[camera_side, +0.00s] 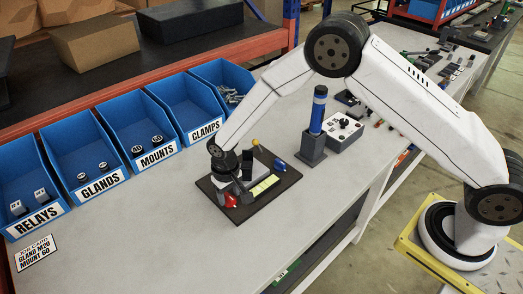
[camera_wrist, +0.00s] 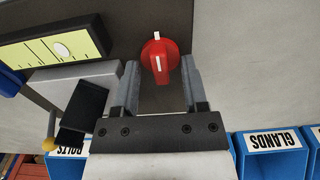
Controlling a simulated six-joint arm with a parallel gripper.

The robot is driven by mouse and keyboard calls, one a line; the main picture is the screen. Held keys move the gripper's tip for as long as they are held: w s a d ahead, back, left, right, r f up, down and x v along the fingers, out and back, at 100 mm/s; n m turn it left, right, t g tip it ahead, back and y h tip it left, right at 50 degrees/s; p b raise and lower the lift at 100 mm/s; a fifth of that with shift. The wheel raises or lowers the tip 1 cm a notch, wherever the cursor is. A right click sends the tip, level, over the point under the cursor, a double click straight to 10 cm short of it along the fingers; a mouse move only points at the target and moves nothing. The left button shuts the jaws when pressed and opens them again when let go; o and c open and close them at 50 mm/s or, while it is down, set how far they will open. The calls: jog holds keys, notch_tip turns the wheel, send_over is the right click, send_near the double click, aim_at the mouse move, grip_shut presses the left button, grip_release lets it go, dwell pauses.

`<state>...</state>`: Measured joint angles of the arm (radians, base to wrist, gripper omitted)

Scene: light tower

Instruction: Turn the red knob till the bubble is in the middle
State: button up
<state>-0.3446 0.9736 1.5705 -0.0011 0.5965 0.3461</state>
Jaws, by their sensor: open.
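The red knob (camera_wrist: 160,58) stands on the dark base plate (camera_side: 272,197), and a white mark shows at its far side in the wrist view. It also shows in the side view (camera_side: 230,201). My gripper (camera_wrist: 161,66) is open, with a finger on each side of the knob and visible gaps between. The yellow level vial (camera_wrist: 25,53) lies to the left in the wrist view, with dark lines across it. The vial shows small in the side view (camera_side: 264,186).
A yellow-tipped lever (camera_wrist: 48,143) and a grey block (camera_wrist: 50,88) are beside my gripper. Blue bins (camera_side: 95,150) line the bench's back. A blue-and-black cylinder (camera_side: 318,108) stands right of the plate, before a grey control box (camera_side: 344,132).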

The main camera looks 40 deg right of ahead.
grip_shut()
jog(key=shift+n, duration=0.3)
jog(key=n, duration=1)
jog(key=shift+n, duration=0.3)
jog(key=n, duration=0.3)
jog(key=shift+n, duration=0.4)
